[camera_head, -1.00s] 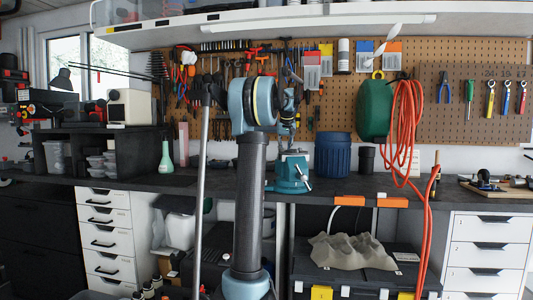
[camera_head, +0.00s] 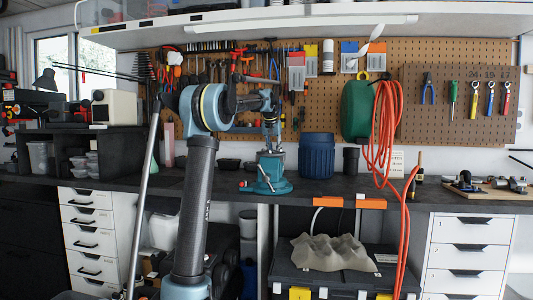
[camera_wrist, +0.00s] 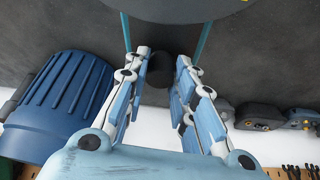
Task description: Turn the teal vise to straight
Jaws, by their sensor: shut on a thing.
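The teal vise (camera_head: 267,172) stands on the dark bench in the middle of the head view, on its round base. A thin bar with a reddish tip shows low on its left side. My gripper (camera_head: 270,146) points down onto the top of the vise and is shut on it. The wrist view shows both fingers of my gripper (camera_wrist: 163,62) reaching toward a dark round part between them. The exact contact is hidden, and I cannot tell the vise's exact angle.
A ribbed blue bin (camera_head: 317,157) stands close right of the vise and also fills the left of the wrist view (camera_wrist: 60,110). A dark cup (camera_head: 351,160) and a green hose reel (camera_head: 356,108) with orange hose are further right. Small black trays lie to the left.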

